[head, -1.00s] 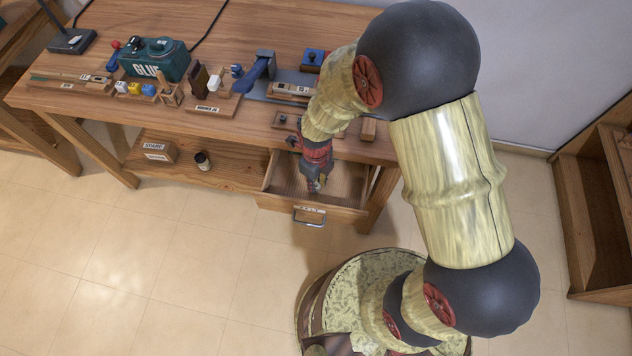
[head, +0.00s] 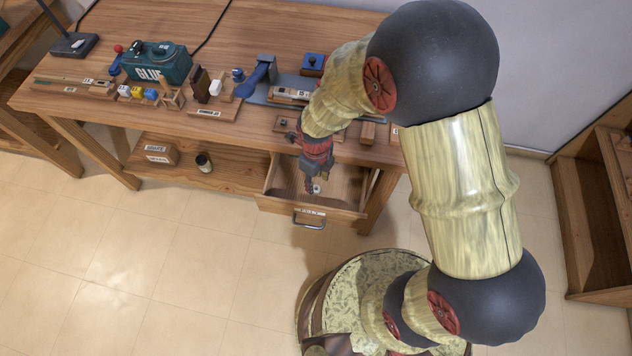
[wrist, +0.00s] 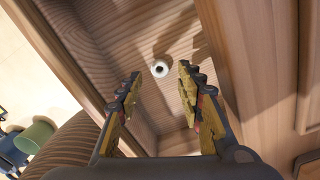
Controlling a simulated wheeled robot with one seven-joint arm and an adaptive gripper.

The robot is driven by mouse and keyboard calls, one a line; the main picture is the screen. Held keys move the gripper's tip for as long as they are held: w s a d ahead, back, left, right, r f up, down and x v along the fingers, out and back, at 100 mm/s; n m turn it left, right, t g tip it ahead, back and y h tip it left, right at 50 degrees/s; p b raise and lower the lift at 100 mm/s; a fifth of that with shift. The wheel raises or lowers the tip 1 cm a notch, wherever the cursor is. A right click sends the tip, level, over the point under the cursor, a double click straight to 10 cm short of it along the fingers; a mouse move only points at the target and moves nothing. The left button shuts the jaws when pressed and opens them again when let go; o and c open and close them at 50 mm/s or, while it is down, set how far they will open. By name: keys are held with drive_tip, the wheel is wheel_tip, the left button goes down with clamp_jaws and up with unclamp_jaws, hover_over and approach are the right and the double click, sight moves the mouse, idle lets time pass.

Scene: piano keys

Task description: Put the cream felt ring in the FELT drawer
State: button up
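The cream felt ring (wrist: 160,69) lies flat on the floor of the open FELT drawer (head: 312,211), its dark centre hole showing. In the head view it is a small pale spot (head: 316,189) just below my gripper (head: 312,183). My gripper (wrist: 158,76) is open and empty, with its fingers pointing down into the drawer. In the wrist view the ring shows between and beyond the two fingertips, with a gap on each side. The drawer's label and metal handle are on its front.
The bench top (head: 250,130) above the drawer holds a teal GLUE box (head: 158,64), several coloured blocks and wooden trays. A lower shelf (head: 200,172) left of the drawer carries a small jar (head: 204,162) and a labelled wooden box (head: 160,150).

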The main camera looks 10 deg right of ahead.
wheel_tip(320, 180, up, 8)
drive_tip(key=p, duration=0.3)
wheel_tip(320, 180, up, 9)
drive_tip(key=n+t, duration=0.1)
drive_tip(key=n, duration=0.4)
hover_over(324, 188)
drive_tip(key=s+d+r+n+t, duration=0.2)
drive_tip(key=d+r+n, duration=0.1)
drive_tip(key=r+n, duration=0.5)
drive_tip(key=s+d+r+n+t, duration=0.2)
drive_tip(key=s+d+r+n, duration=0.4)
drive_tip(key=s+r+n, duration=0.5)
drive_tip(key=shift+r+n+t, duration=0.3)
drive_tip(key=shift+r+n, duration=0.65)
drive_tip(key=shift+n, duration=0.25)
drive_tip(key=shift+d, duration=0.1)
